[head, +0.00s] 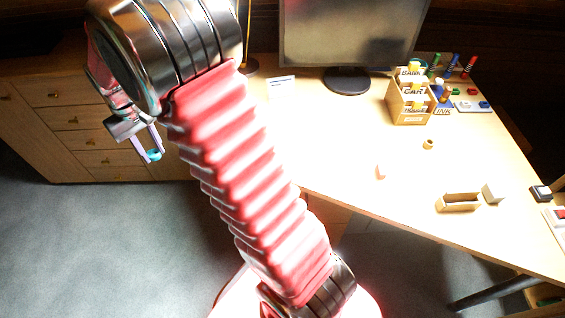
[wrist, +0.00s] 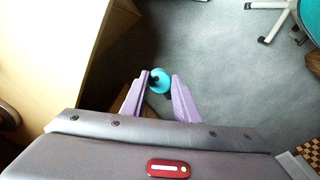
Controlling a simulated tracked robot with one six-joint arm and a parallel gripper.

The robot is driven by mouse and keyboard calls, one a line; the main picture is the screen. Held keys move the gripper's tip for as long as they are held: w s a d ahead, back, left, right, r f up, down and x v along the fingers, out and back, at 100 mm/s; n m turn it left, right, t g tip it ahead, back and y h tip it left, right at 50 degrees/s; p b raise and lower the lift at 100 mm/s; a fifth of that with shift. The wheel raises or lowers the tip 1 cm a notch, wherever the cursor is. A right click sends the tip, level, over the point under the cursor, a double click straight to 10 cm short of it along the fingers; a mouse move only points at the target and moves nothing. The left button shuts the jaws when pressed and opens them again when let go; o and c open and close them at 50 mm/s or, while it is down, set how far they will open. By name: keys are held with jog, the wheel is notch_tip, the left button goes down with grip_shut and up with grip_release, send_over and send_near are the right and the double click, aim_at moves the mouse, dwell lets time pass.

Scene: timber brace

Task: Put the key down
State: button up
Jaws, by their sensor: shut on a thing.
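My gripper (wrist: 160,90) is shut on a round teal thing, which looks like the head of the key (wrist: 159,80). In the wrist view the key sits between the tips of the two lilac fingers, with a dark part at each side of it. The rest of the key is hidden or too small to tell. In the head view my gripper (head: 152,146) hangs at the left, in front of the drawers, with the teal key (head: 154,155) at its tips. The key is held in the air and grey floor shows beneath it in the wrist view.
A wooden desk (head: 340,165) spans the right, its front middle mostly clear. On it stand a monitor (head: 350,35), a box labelled BANK and CAR (head: 408,105), a small ring (head: 428,144) and an open wooden holder (head: 457,203). Drawers (head: 75,122) stand left; the carpet (head: 100,230) is open.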

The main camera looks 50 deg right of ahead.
jog(key=s+d+m, duration=0.3)
jog(key=s+d, duration=0.2)
jog(key=d, duration=0.5)
jog(key=s+d+m, duration=0.3)
jog(key=s+d, duration=0.2)
jog(key=d, duration=0.6)
jog(key=s+d+f+m, duration=0.1)
jog(key=s+d+m, duration=0.3)
jog(key=s, duration=0.4)
jog(key=s+d+f+m, duration=0.2)
jog(key=s+d+m, duration=0.2)
jog(key=s+m, duration=0.3)
jog(key=s, duration=0.2)
jog(key=shift+s+d+f, duration=0.3)
jog(key=shift+d, duration=0.1)
jog(key=shift+f, duration=3.1)
